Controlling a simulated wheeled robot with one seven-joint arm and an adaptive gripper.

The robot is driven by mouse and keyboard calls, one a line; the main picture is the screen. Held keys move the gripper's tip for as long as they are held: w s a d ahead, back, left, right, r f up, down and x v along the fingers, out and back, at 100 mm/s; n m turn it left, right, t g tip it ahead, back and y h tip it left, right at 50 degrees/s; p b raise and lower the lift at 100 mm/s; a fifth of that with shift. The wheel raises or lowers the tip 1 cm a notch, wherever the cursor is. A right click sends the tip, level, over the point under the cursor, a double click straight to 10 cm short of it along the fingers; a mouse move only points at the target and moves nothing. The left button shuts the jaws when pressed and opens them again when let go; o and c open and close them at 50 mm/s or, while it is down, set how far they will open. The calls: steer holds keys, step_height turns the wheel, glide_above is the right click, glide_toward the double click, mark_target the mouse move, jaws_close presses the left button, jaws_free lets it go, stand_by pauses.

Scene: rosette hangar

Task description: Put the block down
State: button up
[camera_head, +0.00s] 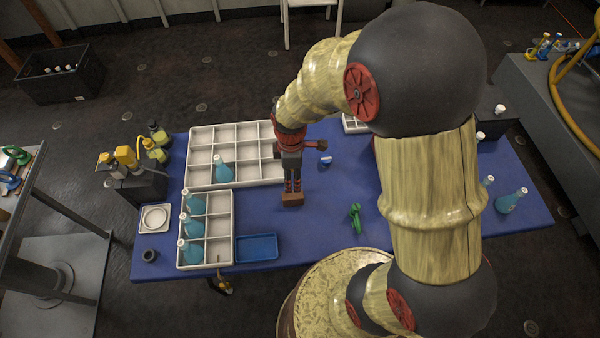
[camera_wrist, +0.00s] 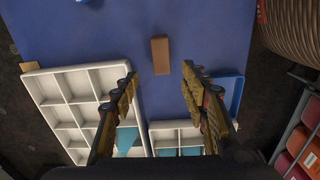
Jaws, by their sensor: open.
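The brown block (camera_head: 292,200) is on the blue tabletop (camera_head: 340,225), right of the white compartment trays. In the wrist view the block (camera_wrist: 160,55) lies just beyond the fingertips, with blue surface around it. My gripper (camera_head: 292,186) points down over the block, and its fingers hide the block's upper edge in the head view. In the wrist view my gripper (camera_wrist: 159,76) is open, with a finger to each side of the block's line and clear gaps. Nothing is held.
A large white tray (camera_head: 200,160) and a smaller one (camera_head: 205,215) hold several teal flasks. A shallow blue tray (camera_head: 257,248) lies nearer the front edge. A green object (camera_head: 355,217) and a small blue item (camera_head: 325,160) are to the right. Bare tabletop surrounds the block.

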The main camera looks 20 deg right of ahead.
steer(key=s+r+m+t, duration=0.35)
steer(key=r+m, duration=0.35)
steer(key=r, duration=1.1)
steer(key=s+r+m+t, duration=0.2)
steer(key=s+r+m, duration=0.4)
steer(key=s+r, duration=0.3)
steer(key=shift+s+r+m, duration=0.25)
steer(key=shift+s+m, duration=0.15)
steer(key=shift+s, duration=0.4)
steer(key=shift+c, duration=0.8)
